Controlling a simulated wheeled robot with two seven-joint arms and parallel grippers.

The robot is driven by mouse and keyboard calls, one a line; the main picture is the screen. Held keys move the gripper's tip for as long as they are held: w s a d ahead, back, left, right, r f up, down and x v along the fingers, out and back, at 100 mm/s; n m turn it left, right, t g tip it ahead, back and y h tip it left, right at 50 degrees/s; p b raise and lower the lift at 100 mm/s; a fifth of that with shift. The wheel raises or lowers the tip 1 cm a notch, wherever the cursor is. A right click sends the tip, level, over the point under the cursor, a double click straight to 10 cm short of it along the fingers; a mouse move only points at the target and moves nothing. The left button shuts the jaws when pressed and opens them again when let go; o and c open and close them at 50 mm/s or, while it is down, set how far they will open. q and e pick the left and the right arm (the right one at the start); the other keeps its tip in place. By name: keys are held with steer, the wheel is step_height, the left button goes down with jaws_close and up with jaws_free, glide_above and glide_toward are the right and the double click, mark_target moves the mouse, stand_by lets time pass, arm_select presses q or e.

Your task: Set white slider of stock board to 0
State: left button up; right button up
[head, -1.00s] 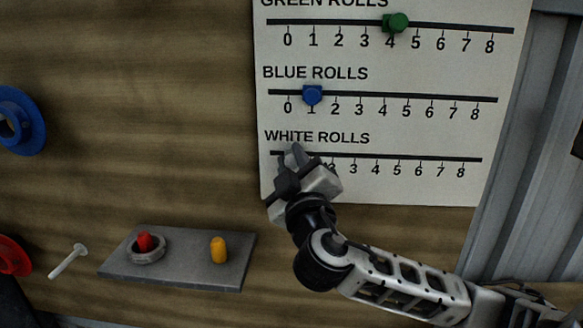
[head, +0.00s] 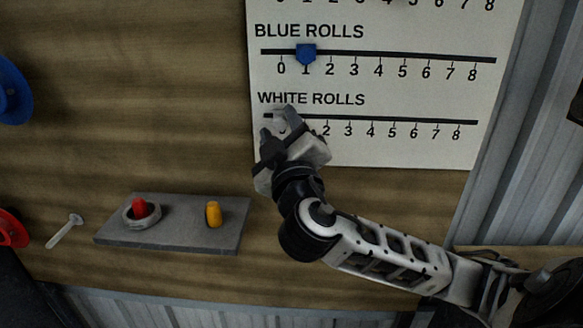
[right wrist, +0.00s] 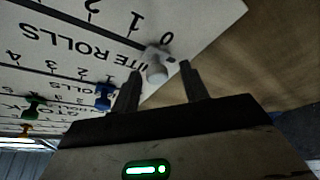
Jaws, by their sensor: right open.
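The stock board (head: 400,150) shows a WHITE ROLLS scale with a dark track, marked 0 to 8. In the right wrist view the white slider (right wrist: 157,66) is a pale knob at the track's 0 end, close to the 0 mark. My right gripper (head: 278,122) is open over this end of the scale and hides the marks around 0 and 1 in the head view. In the right wrist view its fingers (right wrist: 159,84) stand on either side of the knob, with gaps visible; contact cannot be told. My left gripper is not in view.
The blue slider (head: 306,54) sits at 1 on the track above. The wooden wall between shelf and board is clear.

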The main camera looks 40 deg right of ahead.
arm_select(q)
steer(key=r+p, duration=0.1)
steer(key=p, duration=0.3)
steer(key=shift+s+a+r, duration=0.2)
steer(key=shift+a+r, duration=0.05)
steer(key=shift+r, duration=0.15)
arm_select(e)
steer(key=v, duration=1.4)
steer(key=shift+s, duration=0.1)
step_height(320, 180, down, 11)
steer(key=w+a+n+g+y, duration=0.2)
steer(key=g+y, duration=0.1)
steer(key=y, duration=0.1)
steer(key=s+a+f+m+g+y, duration=0.2)
steer(key=s+a+f+g+y, duration=0.1)
steer(key=f, duration=0.8)
steer(key=s+a+f+m+g+y, duration=0.2)
steer(key=s+a+f+g+y, duration=0.1)
steer(key=f, duration=0.8)
steer(key=shift+s+a+f+y, duration=0.2)
steer(key=shift+s+a+y, duration=0.3)
steer(key=shift+a+y, duration=0.2)
